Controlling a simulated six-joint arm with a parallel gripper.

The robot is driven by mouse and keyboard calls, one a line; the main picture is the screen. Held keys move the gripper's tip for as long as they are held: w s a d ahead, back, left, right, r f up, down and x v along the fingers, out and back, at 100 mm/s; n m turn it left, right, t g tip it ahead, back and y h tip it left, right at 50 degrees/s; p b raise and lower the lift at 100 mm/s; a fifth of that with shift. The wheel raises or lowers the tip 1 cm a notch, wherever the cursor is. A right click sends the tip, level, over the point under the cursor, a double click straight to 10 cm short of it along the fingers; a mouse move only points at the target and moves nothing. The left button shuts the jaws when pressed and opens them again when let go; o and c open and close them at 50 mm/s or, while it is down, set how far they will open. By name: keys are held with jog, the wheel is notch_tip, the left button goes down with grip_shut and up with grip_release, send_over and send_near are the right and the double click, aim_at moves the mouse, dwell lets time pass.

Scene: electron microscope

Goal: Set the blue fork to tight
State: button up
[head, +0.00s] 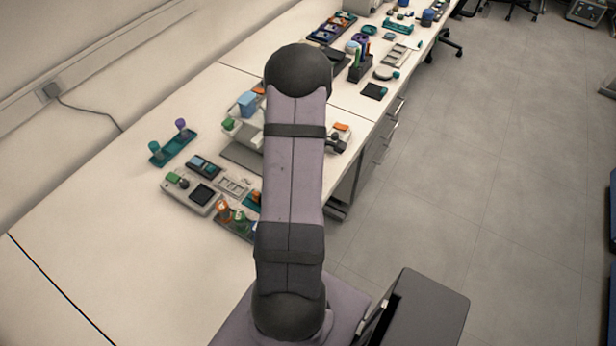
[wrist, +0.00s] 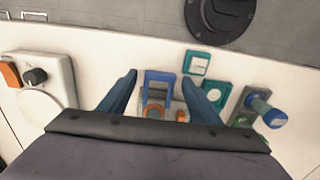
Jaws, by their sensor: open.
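The blue fork (wrist: 159,76), a squared U-shaped frame, shows in the wrist view between my two fingers. Its lower part stands by a grey body with orange round parts (wrist: 153,112). My gripper (wrist: 160,77) is open, with one dark blue finger on each side of the fork and a gap visible at both sides. I cannot tell how high the fingertips are above it. In the head view my arm hides the gripper, and I cannot make out the fork there.
In the wrist view, teal square frames (wrist: 197,64) and a blue-capped knob (wrist: 272,116) sit right of the fork. A grey box with a black knob (wrist: 36,76) is at left. In the head view, a teal rack (head: 173,148) stands on the white bench, with bare bench (head: 95,215) at left.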

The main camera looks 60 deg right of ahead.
jog(key=shift+f, duration=0.1)
grip_shut()
jog(key=w, duration=0.4)
jog(key=shift+w, duration=0.1)
grip_release()
notch_tip(320, 180, up, 7)
jog(key=b, duration=0.2)
jog(key=shift+r, duration=0.2)
dwell(0.4)
dwell(0.3)
